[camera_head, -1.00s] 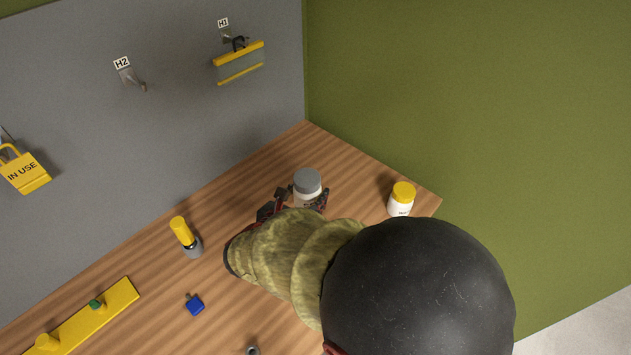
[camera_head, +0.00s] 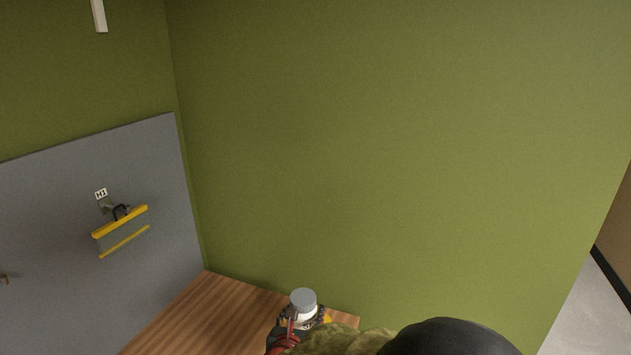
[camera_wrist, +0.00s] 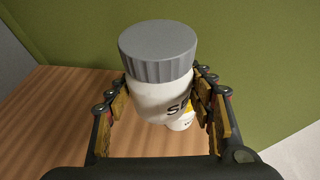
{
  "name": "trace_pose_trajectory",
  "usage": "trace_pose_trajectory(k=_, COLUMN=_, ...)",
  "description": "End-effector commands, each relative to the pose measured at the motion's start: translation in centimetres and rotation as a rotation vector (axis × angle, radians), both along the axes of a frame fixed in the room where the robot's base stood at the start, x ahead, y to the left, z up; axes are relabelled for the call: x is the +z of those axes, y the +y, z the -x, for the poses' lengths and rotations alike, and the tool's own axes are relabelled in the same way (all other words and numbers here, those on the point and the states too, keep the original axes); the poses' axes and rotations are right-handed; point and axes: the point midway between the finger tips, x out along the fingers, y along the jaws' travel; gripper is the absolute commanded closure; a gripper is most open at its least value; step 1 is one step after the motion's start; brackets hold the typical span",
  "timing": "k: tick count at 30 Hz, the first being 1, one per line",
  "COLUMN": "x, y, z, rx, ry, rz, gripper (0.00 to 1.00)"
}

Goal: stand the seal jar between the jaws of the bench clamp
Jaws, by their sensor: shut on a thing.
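The seal jar (camera_wrist: 158,80) is a white jar with a ribbed grey lid and dark lettering that begins "SE". My gripper (camera_wrist: 160,103) is shut on its body, with a finger pad on each side, and the jar is upright in the wrist view. In the head view the jar (camera_head: 303,303) and my gripper (camera_head: 302,319) are low in the picture, over the far end of the wooden bench. I cannot tell how far the jar is above the bench. The bench clamp is not in view.
A second white jar with a yellow lid (camera_wrist: 184,119) stands behind the held jar, mostly hidden. The wooden bench (camera_head: 205,312) has bare room at left. A green wall (camera_head: 400,170) rises behind it.

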Motion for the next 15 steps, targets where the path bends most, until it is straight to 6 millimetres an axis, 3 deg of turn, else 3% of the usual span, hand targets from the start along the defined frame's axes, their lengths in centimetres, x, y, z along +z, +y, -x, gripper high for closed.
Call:
trace_pose_trajectory(k=1, x=0.0, y=-2.4, z=-0.7, rx=-0.019, ry=-0.001, rz=0.001, gripper=0.77)
trace_pose_trajectory(k=9, x=-0.7, y=-13.0, z=-2.4, rx=-0.074, ry=0.0, rz=0.002, gripper=0.77)
trace_pose_trajectory(k=15, x=-1.4, y=-19.0, z=-2.2, rx=-0.106, ry=0.001, rz=0.0, gripper=0.77)
